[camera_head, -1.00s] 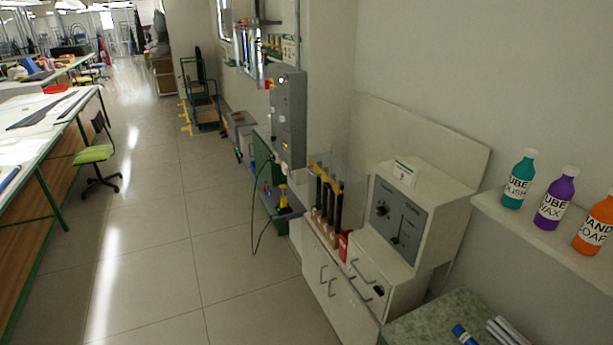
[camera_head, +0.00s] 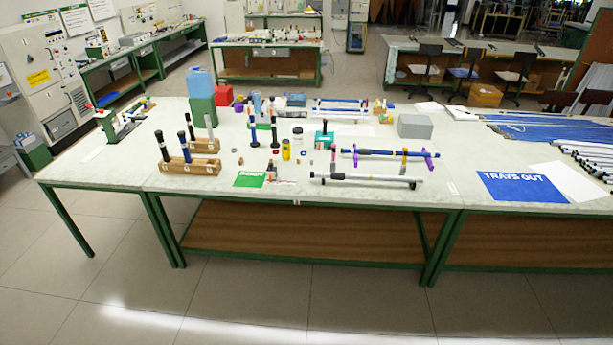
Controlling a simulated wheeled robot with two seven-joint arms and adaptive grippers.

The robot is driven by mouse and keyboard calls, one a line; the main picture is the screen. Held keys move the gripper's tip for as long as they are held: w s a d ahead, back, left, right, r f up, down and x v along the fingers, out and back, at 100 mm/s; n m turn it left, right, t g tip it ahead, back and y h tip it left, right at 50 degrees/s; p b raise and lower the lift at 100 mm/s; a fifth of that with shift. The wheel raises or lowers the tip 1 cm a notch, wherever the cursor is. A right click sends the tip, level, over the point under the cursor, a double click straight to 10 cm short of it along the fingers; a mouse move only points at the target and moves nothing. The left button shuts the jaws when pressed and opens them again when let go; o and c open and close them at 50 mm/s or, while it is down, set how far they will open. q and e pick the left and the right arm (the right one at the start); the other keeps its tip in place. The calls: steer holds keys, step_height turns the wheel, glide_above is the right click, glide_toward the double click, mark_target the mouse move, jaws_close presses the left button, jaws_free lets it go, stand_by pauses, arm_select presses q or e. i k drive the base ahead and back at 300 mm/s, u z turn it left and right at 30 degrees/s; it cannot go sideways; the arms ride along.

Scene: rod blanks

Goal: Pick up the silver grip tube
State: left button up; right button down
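A worktable (camera_head: 100,172) stands ahead of me with many rod parts on it. A long silver tube (camera_head: 352,178) with dark ends lies near its front edge, raised a little on small supports. A short silver upright tube (camera_head: 210,128) stands in the rear wooden block (camera_head: 203,146). Dark grip tubes stand in the blocks too, one of them (camera_head: 186,146) in the front wooden block (camera_head: 190,168). I cannot tell for sure which silver tube is the grip tube. Neither of my grippers is in view.
A blue tube (camera_head: 380,153) lies on purple supports behind the long silver tube. A blue sign (camera_head: 523,187) and a stack of pale tubes (camera_head: 585,158) are at the right. A green box (camera_head: 202,112) stands behind the blocks. The floor (camera_head: 330,310) before the table is clear.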

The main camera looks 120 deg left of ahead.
mark_target(317, 174)
steer(key=u, duration=3.3)
steer(key=i, duration=1.7)
steer(key=u, duration=0.2)
